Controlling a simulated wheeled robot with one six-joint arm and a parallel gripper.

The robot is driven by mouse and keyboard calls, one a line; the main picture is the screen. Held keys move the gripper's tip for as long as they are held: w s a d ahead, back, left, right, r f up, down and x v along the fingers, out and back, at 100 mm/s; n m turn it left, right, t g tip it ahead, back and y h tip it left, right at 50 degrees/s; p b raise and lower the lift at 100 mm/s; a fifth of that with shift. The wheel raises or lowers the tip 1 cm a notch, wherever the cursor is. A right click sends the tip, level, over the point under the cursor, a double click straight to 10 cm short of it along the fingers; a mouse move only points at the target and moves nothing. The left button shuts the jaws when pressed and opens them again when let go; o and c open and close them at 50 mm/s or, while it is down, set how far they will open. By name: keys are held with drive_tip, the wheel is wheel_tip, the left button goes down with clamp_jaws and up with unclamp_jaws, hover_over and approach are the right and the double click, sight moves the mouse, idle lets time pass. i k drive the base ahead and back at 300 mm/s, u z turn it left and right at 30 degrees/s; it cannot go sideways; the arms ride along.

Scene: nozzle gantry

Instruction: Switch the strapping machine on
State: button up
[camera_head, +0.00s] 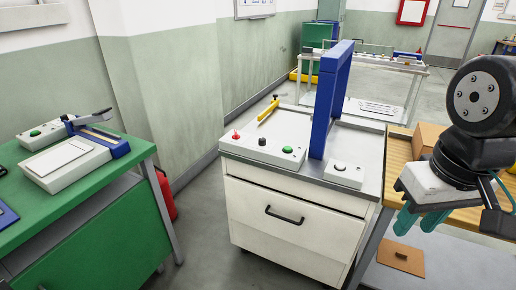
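The strapping machine (292,218) is a white cabinet with a drawer and a grey top, in the middle. A blue arch (325,115) stands on it. The control panel left of the arch carries a red control (236,135), a black knob (262,141) and a green button (288,149).
A yellow lever-like part (268,109) rises behind the panel. A green bench (85,225) with a sealer-like device (66,163) stands left. A wooden table (398,150) with a cardboard box (428,138) is at the right. A red extinguisher (166,195) stands on the floor between bench and machine.

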sight(235, 137)
drive_tip(key=u, duration=1.35)
drive_tip(key=i, duration=0.9)
drive_tip(key=z, duration=1.2)
